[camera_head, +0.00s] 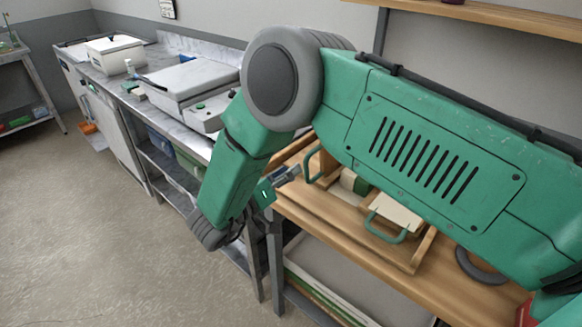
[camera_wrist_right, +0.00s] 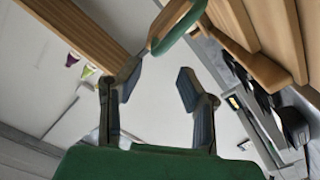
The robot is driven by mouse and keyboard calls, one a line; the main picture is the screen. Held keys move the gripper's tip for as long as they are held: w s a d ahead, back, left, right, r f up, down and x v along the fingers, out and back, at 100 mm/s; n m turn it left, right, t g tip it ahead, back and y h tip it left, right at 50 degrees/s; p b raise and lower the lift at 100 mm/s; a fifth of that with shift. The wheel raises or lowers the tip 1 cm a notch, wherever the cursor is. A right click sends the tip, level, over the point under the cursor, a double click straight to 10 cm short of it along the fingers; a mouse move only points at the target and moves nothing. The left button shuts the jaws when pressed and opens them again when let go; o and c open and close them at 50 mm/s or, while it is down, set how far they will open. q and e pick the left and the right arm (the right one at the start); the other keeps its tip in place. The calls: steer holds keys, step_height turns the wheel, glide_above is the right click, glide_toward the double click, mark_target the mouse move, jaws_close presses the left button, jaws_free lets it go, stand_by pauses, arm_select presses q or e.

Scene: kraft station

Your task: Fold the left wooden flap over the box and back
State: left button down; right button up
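The wooden box station sits on a wooden bench (camera_head: 345,222), largely hidden behind my right arm. Its left wooden flap (camera_head: 328,163) bears a green handle (camera_head: 311,167); the flap is only partly visible. My right gripper (camera_head: 290,174) is just left of this handle. In the right wrist view, the gripper (camera_wrist_right: 157,85) has its two dark fingers spread, with nothing between them. A green handle (camera_wrist_right: 178,24) on wood lies just beyond the fingertips, apparently the same one; I cannot tell if a fingertip touches it. My left gripper is out of view.
A second green handle (camera_head: 386,233) sits beside a pale block (camera_head: 397,213) at the bench front. A metal counter (camera_head: 140,88) with grey equipment (camera_head: 188,78) runs along the left wall. A white tray (camera_head: 330,285) lies on the shelf below. The floor at left is clear.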

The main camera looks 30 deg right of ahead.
steer(key=shift+c, duration=0.3)
steer(key=shift+w+r, duration=0.1)
steer(key=shift+w, duration=0.1)
jaws_close()
steer(key=w+d+r+n+t+y+b, duration=0.4)
steer(key=w+d+r+n+t+y, duration=0.15)
steer(key=r+n+t, duration=0.2)
steer(key=w+d+r+n+t+y+b, duration=0.45)
steer(key=d+r+n+t+y, duration=0.2)
steer(key=r+n, duration=0.2)
steer(key=n+g+y+b, duration=0.65)
steer(key=n+y, duration=0.35)
steer(key=n, duration=0.3)
glide_toward(314, 153)
steer(key=shift+g, duration=0.55)
steer(key=x, duration=0.8)
steer(key=shift+w+d+r, duration=0.1)
steer(key=shift+w+r, duration=0.15)
steer(key=shift+r, duration=0.1)
